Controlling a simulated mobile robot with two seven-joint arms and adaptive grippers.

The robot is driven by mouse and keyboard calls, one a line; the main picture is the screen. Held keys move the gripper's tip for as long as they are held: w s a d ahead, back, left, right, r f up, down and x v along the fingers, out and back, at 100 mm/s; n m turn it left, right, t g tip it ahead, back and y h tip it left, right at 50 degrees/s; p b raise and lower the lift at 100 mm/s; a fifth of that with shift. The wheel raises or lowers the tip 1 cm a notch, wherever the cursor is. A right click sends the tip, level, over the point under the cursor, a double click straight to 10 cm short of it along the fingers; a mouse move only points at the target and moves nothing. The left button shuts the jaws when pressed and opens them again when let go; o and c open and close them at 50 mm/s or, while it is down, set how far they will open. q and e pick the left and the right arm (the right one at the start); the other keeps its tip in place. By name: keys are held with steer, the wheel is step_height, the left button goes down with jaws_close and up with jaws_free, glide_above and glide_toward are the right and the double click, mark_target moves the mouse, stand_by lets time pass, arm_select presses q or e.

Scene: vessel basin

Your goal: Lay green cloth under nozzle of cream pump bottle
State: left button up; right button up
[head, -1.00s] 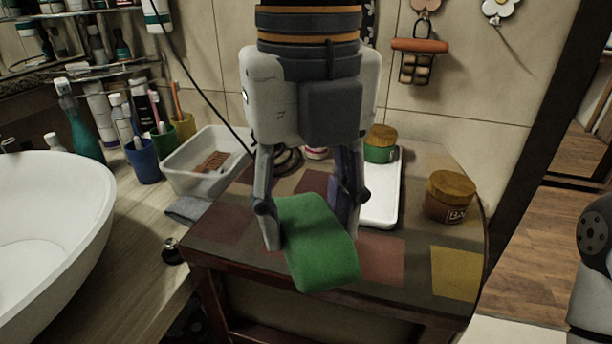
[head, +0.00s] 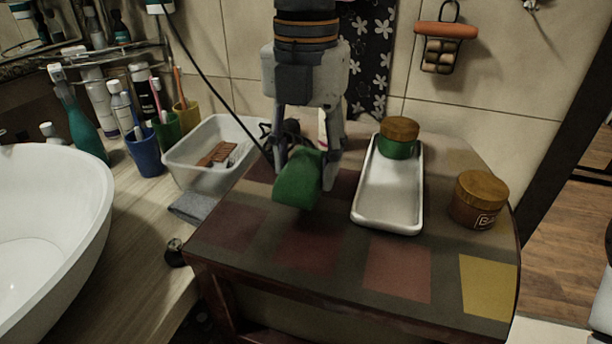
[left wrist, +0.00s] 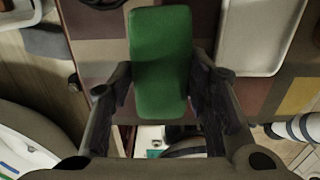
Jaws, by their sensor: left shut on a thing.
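The green cloth (head: 298,178) hangs folded between the fingers of my left gripper (head: 306,178), above the patchwork-topped table. In the left wrist view, the green cloth (left wrist: 161,50) spans the space between the two fingers of my left gripper (left wrist: 163,84). My left gripper is shut on the cloth. I cannot clearly pick out the cream pump bottle. A small white and pink thing behind the gripper is mostly hidden by it. My right gripper is not in view.
A white tray (head: 388,212) holds a green jar with a wooden lid (head: 398,140). A brown jar (head: 478,200) stands to its right. The table's front is clear.

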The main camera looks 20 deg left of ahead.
mark_target(305, 158)
arm_select(q)
steer(key=shift+w+a+f, duration=0.1)
steer(key=shift+w+f, duration=0.1)
steer(key=shift+f, duration=1.55)
steer(key=shift+f, duration=0.1)
steer(key=o, duration=1)
steer(key=shift+c, duration=0.2)
step_height(305, 158, up, 12)
steer(key=shift+r, duration=0.15)
